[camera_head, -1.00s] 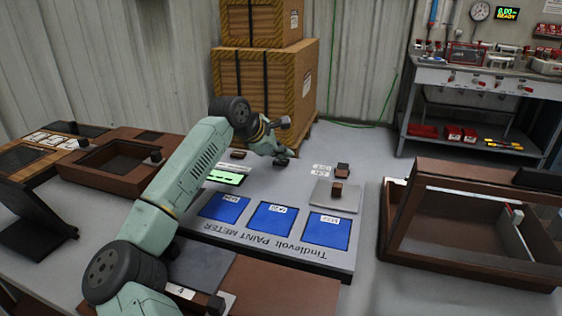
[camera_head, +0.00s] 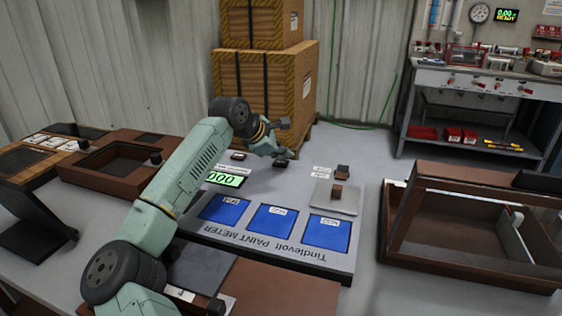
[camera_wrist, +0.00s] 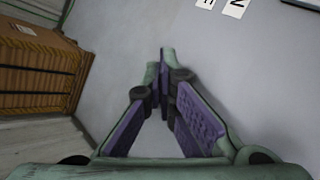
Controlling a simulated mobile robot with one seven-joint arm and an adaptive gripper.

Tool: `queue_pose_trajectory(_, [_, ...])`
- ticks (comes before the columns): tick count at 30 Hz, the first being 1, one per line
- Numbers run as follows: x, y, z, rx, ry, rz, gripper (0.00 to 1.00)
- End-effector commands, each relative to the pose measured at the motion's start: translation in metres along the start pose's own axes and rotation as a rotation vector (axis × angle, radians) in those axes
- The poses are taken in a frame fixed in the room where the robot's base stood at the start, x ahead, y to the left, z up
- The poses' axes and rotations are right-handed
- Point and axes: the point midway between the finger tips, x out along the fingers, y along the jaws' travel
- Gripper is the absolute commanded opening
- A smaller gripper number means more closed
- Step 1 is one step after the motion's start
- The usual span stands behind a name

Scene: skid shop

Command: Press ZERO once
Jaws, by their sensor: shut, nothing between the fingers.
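The paint meter (camera_head: 291,254) is a grey panel lying on the table, with its lettering upside down. Its green display (camera_head: 225,179) shows zeros, upside down. A dark button (camera_head: 281,163) sits at the panel's far side; a brown button (camera_head: 238,155) is left of it and another dark one (camera_head: 343,170) to the right. Their labels are too small to read, so I cannot tell which is ZERO. My gripper (camera_head: 285,152) is shut and empty, just above the middle dark button, seemingly apart from it. In the wrist view its purple-padded fingers (camera_wrist: 164,62) meet over grey surface.
A brown open-framed box (camera_head: 400,222) stands right, a brown tray (camera_head: 92,173) left. Wooden crates (camera_head: 310,90) stand behind. A wall display (camera_head: 507,15) reads READY.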

Motion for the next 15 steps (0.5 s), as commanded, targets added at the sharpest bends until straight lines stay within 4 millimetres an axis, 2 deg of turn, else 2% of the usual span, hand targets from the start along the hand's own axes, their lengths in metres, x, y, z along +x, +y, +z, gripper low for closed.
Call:
queue_pose_trajectory(3, [-0.0059, 0.0044, 0.0044, 0.001, 0.0, 0.001, 0.0])
queue_pose_trajectory(15, [-0.0075, 0.0057, 0.0056, 0.001, 0.0, 0.001, 0.0])
